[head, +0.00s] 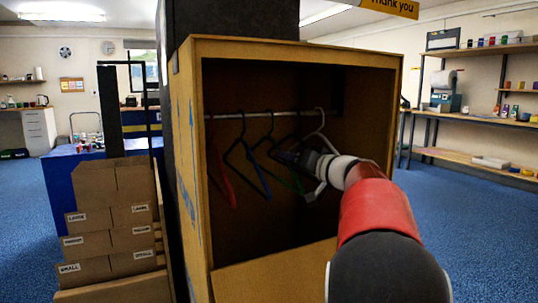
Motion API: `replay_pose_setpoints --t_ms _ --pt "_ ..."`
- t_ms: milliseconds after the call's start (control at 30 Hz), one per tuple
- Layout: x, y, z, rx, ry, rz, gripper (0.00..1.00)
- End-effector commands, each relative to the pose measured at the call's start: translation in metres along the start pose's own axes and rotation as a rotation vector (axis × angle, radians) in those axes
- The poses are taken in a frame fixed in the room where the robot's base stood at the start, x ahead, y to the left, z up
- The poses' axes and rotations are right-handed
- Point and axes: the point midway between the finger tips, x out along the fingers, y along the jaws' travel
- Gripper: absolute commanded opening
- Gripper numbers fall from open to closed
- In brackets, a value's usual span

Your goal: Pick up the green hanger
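The green hanger (297,183) hangs from the rail (262,115) inside an open cardboard wardrobe box (388,110). It is dark, and my gripper hides part of it. A red hanger (219,168) and a blue hanger (237,149) hang to its left. A white hanger (319,125) hangs to its right. My gripper (279,155) reaches into the box from the right and points left, at the green hanger. Its dark fingers overlap the hanger in the picture. I cannot tell whether they touch it or whether they are open or shut.
The box's side walls and front lower panel (275,272) frame the opening around my arm. Labelled cartons (110,240) stand at the left, and a blue table (62,175) is behind them. Shelving (470,155) lines the right wall. Blue floor (480,230) is clear at the right.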

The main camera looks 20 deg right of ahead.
Motion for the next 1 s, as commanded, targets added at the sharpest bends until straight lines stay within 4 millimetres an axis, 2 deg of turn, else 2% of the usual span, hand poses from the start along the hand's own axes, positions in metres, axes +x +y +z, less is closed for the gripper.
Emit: replay_pose_setpoints --t_ms 33,133,367,633,1000 --pt "0.010 -0.002 -0.001 0.001 -0.003 -0.002 0.34" --pt "0.022 -0.001 -0.001 0.002 -0.002 0.000 0.34" --pt "0.025 0.000 0.000 0.001 0.000 0.000 0.34" --pt "0.025 0.000 0.000 0.001 0.000 0.000 0.00" --pt "0.025 -0.001 -0.001 0.000 0.000 0.000 0.00"
